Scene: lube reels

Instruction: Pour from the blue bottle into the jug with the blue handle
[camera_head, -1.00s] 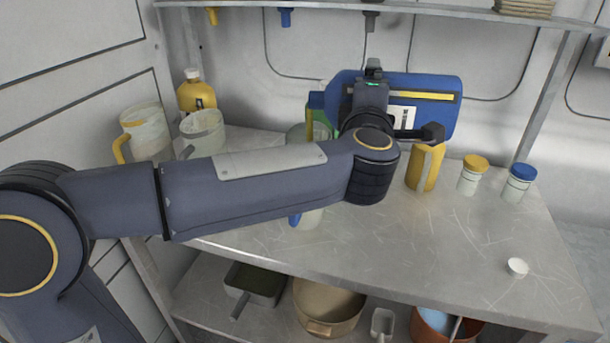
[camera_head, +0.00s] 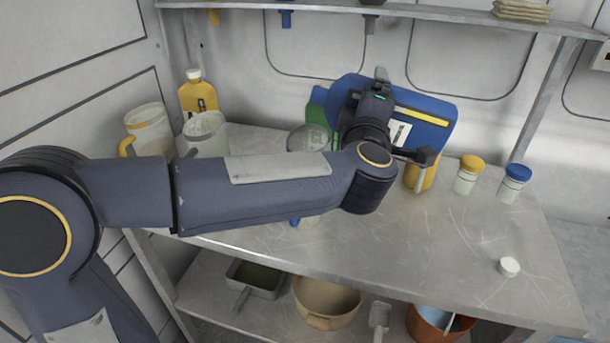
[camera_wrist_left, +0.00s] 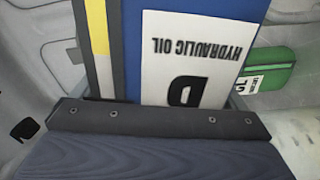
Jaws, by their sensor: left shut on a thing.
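The blue bottle (camera_head: 432,107) has a yellow stripe and a white label. It is held tilted above the table, its right end lower than in level pose. My left gripper (camera_head: 385,118) is shut on it. In the left wrist view the bottle (camera_wrist_left: 215,20) fills the top, its "HYDRAULIC OIL" label upside down. The jug with the blue handle (camera_head: 308,136) stands left of the bottle. Its rim shows above my forearm and a bit of blue handle shows below; the rest is hidden. Whether liquid flows cannot be seen. My right gripper is not in view.
A green bottle (camera_head: 316,112) stands behind the jug. Two other jugs (camera_head: 147,127) and a yellow bottle (camera_head: 197,94) stand at left. A yellow container (camera_head: 419,178), two small jars (camera_head: 468,174) and a white cap (camera_head: 509,267) are at right.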

